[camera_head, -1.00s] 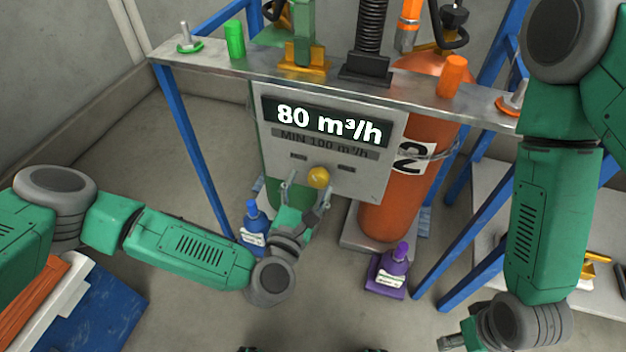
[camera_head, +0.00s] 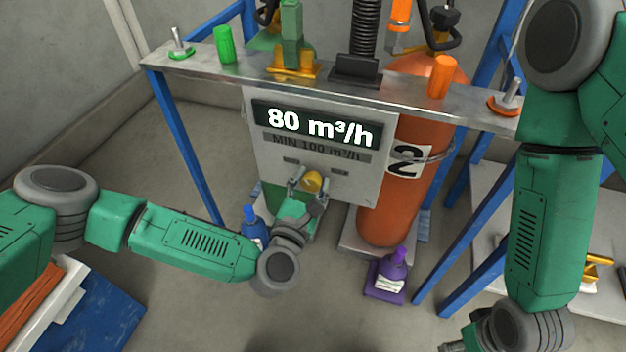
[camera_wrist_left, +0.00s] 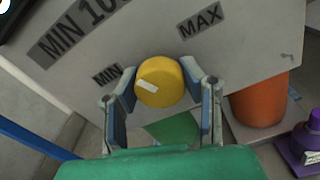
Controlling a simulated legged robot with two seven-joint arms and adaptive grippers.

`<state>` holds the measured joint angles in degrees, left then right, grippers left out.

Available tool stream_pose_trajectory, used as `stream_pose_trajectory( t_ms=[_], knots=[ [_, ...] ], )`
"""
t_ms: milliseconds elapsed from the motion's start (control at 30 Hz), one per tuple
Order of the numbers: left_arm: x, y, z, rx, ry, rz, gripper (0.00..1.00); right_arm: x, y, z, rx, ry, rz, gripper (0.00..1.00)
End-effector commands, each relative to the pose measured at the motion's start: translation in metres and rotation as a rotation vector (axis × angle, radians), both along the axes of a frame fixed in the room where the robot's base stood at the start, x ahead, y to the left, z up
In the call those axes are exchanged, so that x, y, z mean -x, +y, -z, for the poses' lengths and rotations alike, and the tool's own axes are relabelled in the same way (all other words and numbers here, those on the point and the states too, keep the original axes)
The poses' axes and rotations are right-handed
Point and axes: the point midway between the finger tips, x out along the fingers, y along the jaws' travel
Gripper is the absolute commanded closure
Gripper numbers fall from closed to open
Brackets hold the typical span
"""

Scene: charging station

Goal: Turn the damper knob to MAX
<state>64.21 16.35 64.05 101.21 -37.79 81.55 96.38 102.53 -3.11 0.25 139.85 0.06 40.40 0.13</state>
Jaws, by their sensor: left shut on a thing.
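The yellow damper knob (camera_head: 312,182) sits low on the grey panel (camera_head: 262,150). In the left wrist view the knob (camera_wrist_left: 160,82) has a white mark pointing to the lower left, toward the side of the MIN label (camera_wrist_left: 107,74). The MAX label (camera_wrist_left: 200,21) is at its upper right. My left gripper (camera_head: 310,187) has one finger on each side of the knob and is shut on it. The display (camera_head: 318,124) above reads 80 m³/h, with MIN 100 m³/h beneath. My right gripper (camera_head: 452,345) is partly cut off at the lower edge.
An orange cylinder (camera_head: 395,205) marked 2 stands right of the panel. A blue bottle (camera_head: 253,226) and a purple bottle (camera_head: 393,268) stand below. A metal shelf (camera_head: 330,90) on blue legs runs above the panel.

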Motion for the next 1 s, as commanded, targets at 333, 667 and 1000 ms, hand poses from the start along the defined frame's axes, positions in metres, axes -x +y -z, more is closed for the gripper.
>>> stream_pose_trajectory(
  t_ms=[333,667,1000],
  knots=[
    [0.000,-0.005,-0.005,-0.130,-0.049,0.009,0.94,0.000,0.000,-0.007,0.000,0.000,-0.001,0.43],
    [0.001,-0.007,-0.006,-0.409,-0.142,0.010,0.94,0.000,0.000,-0.021,0.000,0.000,0.000,0.43],
    [0.002,-0.008,-0.004,-0.718,-0.239,0.012,0.94,0.000,0.000,-0.035,0.000,0.000,-0.001,0.43]
  ],
)
